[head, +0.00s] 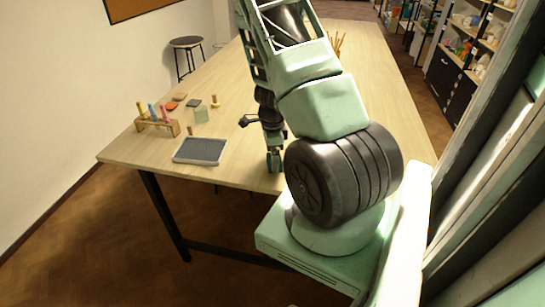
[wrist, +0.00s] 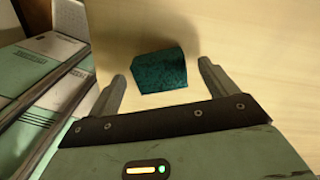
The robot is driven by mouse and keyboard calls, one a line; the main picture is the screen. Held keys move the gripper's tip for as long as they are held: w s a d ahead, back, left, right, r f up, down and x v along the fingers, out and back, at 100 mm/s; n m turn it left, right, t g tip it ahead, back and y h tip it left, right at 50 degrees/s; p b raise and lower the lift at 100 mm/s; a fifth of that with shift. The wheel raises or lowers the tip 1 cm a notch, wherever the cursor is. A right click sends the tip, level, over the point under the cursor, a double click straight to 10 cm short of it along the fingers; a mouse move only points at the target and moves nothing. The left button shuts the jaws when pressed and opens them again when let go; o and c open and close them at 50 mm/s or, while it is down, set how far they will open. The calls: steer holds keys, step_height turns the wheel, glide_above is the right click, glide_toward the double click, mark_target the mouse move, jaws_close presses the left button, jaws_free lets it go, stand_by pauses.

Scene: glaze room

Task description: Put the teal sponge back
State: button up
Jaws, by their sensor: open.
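The teal sponge (wrist: 160,70) lies on the pale wood table in the wrist view, a small dark teal block with a slightly slanted top edge. My gripper (wrist: 162,76) is open, with one finger on each side of the sponge and visible gaps between. I cannot tell from this view how high the fingers are above the table. In the head view my gripper (head: 274,160) points down near the table's front edge, and I cannot make out the sponge there.
A grey tray with a pale rim (head: 201,150) lies left of my gripper. Further left stands a wooden rack (head: 158,127) with coloured-handled tools. Bare tabletop (head: 235,98) lies between. A stool (head: 187,43) stands beyond.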

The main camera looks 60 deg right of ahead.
step_height(320, 180, up, 10)
steer(key=r+p, duration=0.1)
steer(key=w+a+r+n+y, duration=0.1)
steer(key=w+a+r+n, duration=0.1)
steer(key=a+n, duration=0.6)
steer(key=w+a+r+n+y, duration=0.1)
steer(key=w+a+r+n, duration=0.15)
steer(key=a, duration=0.95)
steer(key=w+a+r+n, duration=0.2)
steer(key=a+n, duration=0.5)
steer(key=a, duration=0.2)
steer(key=s+a+r+n, duration=0.3)
steer(key=s+a+n, duration=0.4)
steer(key=a+n, duration=0.1)
steer(key=s+a+r+n+h, duration=0.1)
steer(key=s+a+r+n, duration=0.2)
steer(key=s+a+n, duration=0.5)
steer(key=shift+s+a+n, duration=0.25)
steer(key=shift+a+n, duration=0.25)
steer(key=shift+n, duration=0.75)
step_height(320, 180, down, 8)
steer(key=b, duration=0.7)
steer(key=shift+r, duration=0.15)
